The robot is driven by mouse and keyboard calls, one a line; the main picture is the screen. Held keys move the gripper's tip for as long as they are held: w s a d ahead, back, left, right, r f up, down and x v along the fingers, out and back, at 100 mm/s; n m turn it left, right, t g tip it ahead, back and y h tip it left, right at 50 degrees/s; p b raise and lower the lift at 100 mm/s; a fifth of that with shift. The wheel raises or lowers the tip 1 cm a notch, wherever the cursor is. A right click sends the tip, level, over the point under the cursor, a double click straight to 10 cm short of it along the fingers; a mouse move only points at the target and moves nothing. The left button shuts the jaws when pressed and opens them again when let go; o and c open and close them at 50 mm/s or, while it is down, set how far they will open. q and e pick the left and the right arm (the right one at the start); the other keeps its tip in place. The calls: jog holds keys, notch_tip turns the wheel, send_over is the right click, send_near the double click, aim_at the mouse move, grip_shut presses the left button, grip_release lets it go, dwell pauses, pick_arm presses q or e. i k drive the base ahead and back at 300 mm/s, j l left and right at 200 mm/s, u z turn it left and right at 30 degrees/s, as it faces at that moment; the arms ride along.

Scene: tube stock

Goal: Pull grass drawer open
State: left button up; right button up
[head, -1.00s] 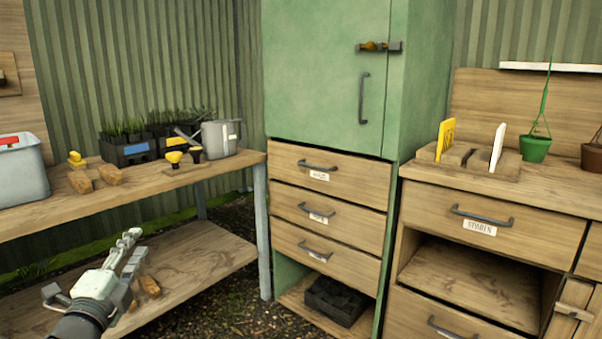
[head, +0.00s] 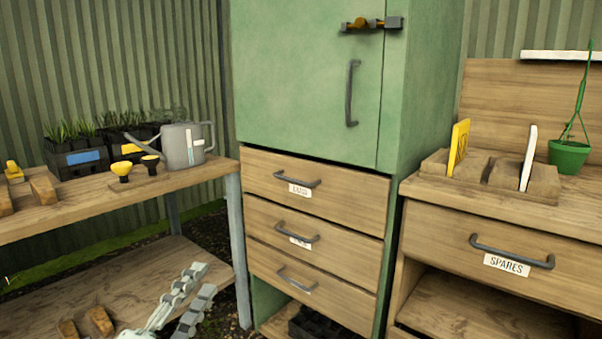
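A green cabinet (head: 300,75) holds a stack of three wooden drawers, all shut. The top drawer (head: 345,198) and middle drawer (head: 345,247) each have a grey bar handle and a white label. The bottom drawer (head: 340,293) has a handle (head: 297,281) with a label partly behind it. I cannot read the word grass on any of these labels. My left gripper (head: 204,280) is low in the picture, left of the drawers and apart from them. Its two fingers are spread and nothing shows between them. My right gripper is not in view.
A wooden bench (head: 110,200) with a watering can (head: 183,145) and seedling trays stands left. On the right, a wooden counter has a shut drawer labelled SPARES (head: 506,265) and a green pot (head: 568,156). A black crate (head: 315,325) sits below the drawers.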

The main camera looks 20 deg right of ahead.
aim_at(352, 197)
jog(key=i+l, duration=1)
jog(key=i, duration=0.1)
